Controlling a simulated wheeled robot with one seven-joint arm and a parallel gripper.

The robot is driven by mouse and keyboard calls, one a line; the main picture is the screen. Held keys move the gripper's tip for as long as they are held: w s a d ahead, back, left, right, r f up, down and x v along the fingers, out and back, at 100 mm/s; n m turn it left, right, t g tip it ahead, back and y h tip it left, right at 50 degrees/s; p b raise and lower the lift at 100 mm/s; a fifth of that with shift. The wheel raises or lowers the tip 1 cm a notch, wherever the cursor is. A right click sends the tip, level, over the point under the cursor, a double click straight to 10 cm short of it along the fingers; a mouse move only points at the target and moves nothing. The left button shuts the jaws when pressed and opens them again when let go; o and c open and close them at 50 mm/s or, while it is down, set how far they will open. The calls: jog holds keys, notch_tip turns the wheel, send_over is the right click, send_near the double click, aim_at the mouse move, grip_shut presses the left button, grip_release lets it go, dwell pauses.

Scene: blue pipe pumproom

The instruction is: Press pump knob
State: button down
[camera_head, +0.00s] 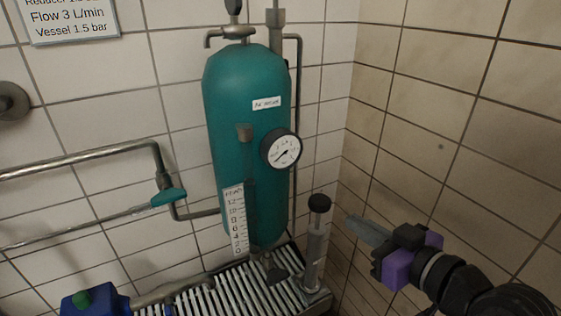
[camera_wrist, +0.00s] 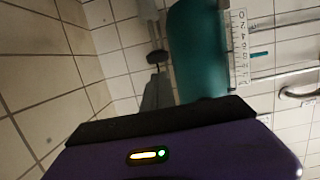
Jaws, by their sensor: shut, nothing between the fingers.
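The pump knob (camera_head: 319,203) is a black round cap on top of a slim upright metal pump (camera_head: 314,255), right of the teal vessel. In the wrist view, the dark knob (camera_wrist: 157,57) shows just beyond my fingertips. My gripper (camera_head: 352,222) is to the right of the knob, with its grey fingers pointing left toward the pump's upper end. The fingers are together and empty, and they appear apart from the knob. In the wrist view, my gripper (camera_wrist: 157,80) points up the picture toward the knob.
The teal vessel (camera_head: 230,110) carries a round gauge (camera_head: 281,149) and a white scale strip (camera_head: 235,220). A slatted grate (camera_head: 220,297) lies below. Pipes with a teal lever (camera_head: 168,197) run along the left wall. The tiled right wall (camera_head: 430,130) is close to my arm.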

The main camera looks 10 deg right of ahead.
jog(key=shift+r, duration=0.1)
dwell(0.3)
notch_tip(320, 180, up, 6)
jog(key=shift+d+f+p, duration=0.1)
jog(key=shift+f+p, duration=0.1)
jog(key=shift+p, duration=0.2)
jog(key=p, duration=0.1)
send_over(318, 214)
jog(key=d, duration=0.2)
notch_tip(318, 214, down, 2)
jog(key=shift+s+a+f, duration=0.1)
jog(key=shift+s+f, duration=0.05)
jog(key=shift+f, duration=1)
jog(key=shift+s+a+f, duration=0.1)
jog(key=shift+f, duration=1)
jog(key=shift+f, duration=0.1)
